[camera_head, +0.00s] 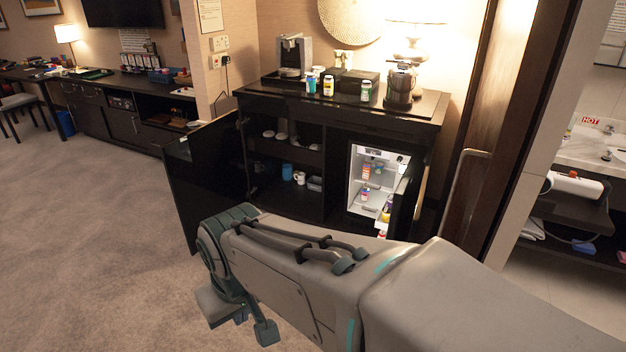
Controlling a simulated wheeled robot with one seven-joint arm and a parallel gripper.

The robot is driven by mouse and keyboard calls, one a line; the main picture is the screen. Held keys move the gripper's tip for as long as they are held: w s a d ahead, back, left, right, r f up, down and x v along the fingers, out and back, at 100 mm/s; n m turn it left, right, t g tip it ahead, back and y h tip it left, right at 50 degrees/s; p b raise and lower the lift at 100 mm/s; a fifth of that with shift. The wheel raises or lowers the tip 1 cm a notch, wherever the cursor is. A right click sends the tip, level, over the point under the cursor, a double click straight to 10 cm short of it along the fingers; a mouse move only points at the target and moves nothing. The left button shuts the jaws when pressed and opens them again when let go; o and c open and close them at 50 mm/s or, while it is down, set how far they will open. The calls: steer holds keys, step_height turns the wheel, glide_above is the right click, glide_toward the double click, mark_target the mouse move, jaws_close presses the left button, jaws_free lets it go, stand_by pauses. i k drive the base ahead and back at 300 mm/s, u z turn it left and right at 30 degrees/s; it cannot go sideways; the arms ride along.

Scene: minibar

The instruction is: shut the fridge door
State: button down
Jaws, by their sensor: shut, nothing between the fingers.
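The small fridge (371,180) is built into the right part of the black cabinet. Its lit white interior shows, with bottles and cans on the shelves. The fridge door (404,198) stands open on the right side, seen nearly edge-on, with its inner face towards the interior. Its lower part is hidden behind my arm. My arm crosses the foreground from the lower right. My gripper (243,318) is partly seen below the arm's far end, shut and empty, left of the fridge and apart from the door. Its fingertips are hard to make out.
A black cabinet door (203,180) stands open at the left. The open shelves hold cups (299,177). A coffee machine (294,55), bottles and a lamp (411,45) stand on the counter (340,106). A door handle (462,190) is at the right. The carpet (90,230) at left is clear.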

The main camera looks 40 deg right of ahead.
mark_target(395, 228)
steer(key=i, duration=1.6)
steer(key=z, duration=0.8)
steer(key=i, duration=0.85)
steer(key=z, duration=1.55)
steer(key=i, duration=0.6)
steer(key=z, duration=0.5)
